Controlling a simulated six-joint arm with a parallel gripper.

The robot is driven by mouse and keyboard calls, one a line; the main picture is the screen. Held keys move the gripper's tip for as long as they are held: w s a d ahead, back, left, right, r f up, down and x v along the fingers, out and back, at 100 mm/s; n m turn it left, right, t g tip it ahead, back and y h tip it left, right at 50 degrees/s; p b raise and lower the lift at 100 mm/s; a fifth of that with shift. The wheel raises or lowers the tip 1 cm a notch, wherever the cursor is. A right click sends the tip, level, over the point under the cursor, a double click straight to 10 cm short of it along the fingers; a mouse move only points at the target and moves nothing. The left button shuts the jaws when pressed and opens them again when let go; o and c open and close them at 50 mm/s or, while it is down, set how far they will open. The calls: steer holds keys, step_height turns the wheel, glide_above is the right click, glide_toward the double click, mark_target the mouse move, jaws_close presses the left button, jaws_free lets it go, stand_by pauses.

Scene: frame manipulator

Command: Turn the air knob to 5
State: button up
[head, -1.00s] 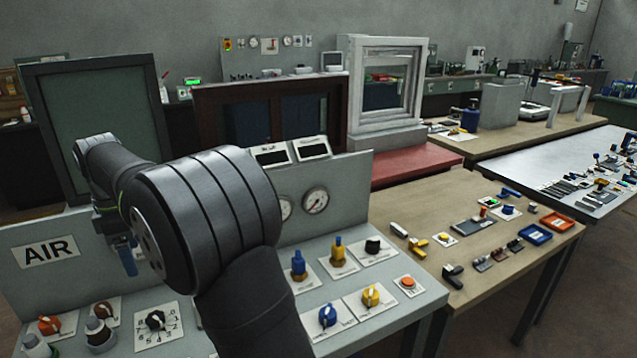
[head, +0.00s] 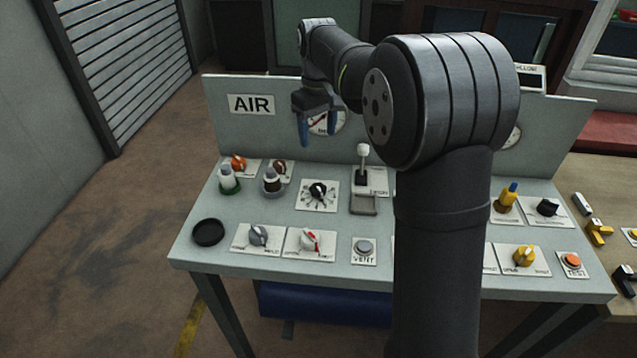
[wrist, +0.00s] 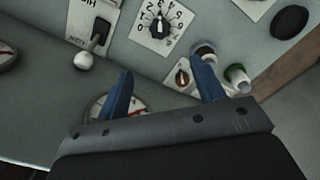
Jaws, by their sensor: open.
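A black knob (head: 318,190) sits on a white numbered dial plate in the AIR part of the grey panel, below the AIR sign (head: 252,104). In the wrist view the same black knob (wrist: 159,28) shows near the top, with digits around it. My gripper (head: 317,136) hangs in front of the upright back panel, above and behind the knob, with its blue fingers pointing down. In the wrist view my gripper (wrist: 164,85) has its fingers spread with nothing between them. The knob is apart from the fingers. Its exact pointer setting is too small to read surely.
A white-tipped lever (head: 363,152) stands right of the dial. Two bottle-like fittings, one dark (head: 271,182) and one green-based (head: 229,180), stand left of it. Grey (head: 258,235) and red-white (head: 309,240) knobs and a VENT button (head: 364,248) lie in front. A gauge (head: 328,122) is behind the gripper.

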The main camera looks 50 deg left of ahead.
mark_target(318, 187)
step_height(318, 187, down, 17)
steer(key=shift+r, duration=0.15)
stand_by(0.4)
steer(key=c, duration=1)
